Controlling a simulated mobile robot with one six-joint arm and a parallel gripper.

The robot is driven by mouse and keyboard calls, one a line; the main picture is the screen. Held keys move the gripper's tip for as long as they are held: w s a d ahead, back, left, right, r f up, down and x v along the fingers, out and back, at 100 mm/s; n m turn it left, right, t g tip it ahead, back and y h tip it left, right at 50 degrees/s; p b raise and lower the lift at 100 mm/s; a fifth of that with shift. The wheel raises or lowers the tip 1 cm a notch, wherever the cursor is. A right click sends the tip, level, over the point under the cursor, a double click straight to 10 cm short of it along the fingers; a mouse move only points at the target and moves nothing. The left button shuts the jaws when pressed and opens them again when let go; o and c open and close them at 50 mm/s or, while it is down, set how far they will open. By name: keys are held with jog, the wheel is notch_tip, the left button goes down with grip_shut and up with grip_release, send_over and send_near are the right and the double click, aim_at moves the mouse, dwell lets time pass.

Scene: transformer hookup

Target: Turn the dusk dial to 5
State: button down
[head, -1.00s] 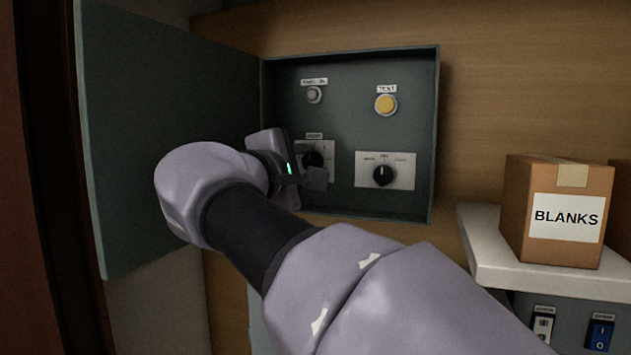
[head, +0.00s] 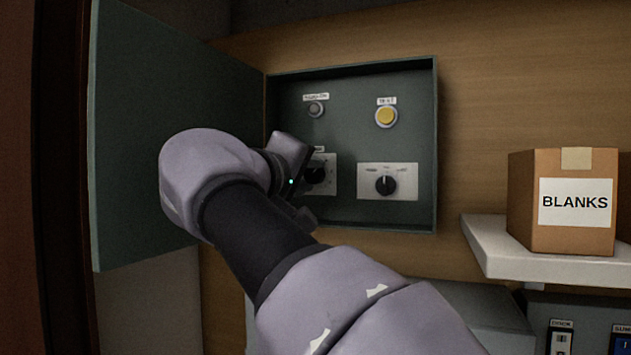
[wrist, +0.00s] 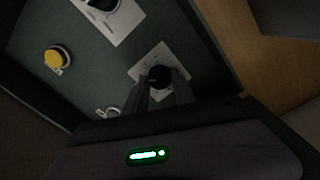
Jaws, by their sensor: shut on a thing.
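The dial my gripper is on, a black knob (head: 315,174) on a white plate (head: 330,168), is at the lower left inside the open grey-green box. Its label is partly covered and too blurred to read. In the wrist view the knob (wrist: 160,76) sits between the fingertips of my gripper (wrist: 163,86), which is shut on it. In the head view my gripper (head: 307,184) is tilted and hides part of the plate. The knob's pointer and most scale marks cannot be read.
A second black dial (head: 386,185) is to the right, below a yellow TEST button (head: 386,116). A grey button (head: 316,109) is at upper left. The box door (head: 170,140) stands open close left of my arm. A BLANKS carton (head: 563,203) sits on a white shelf (head: 487,254).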

jog(key=shift+m, duration=0.3)
jog(key=c, duration=1)
grip_release()
jog(key=shift+c, duration=0.2)
jog(key=shift+d, duration=0.1)
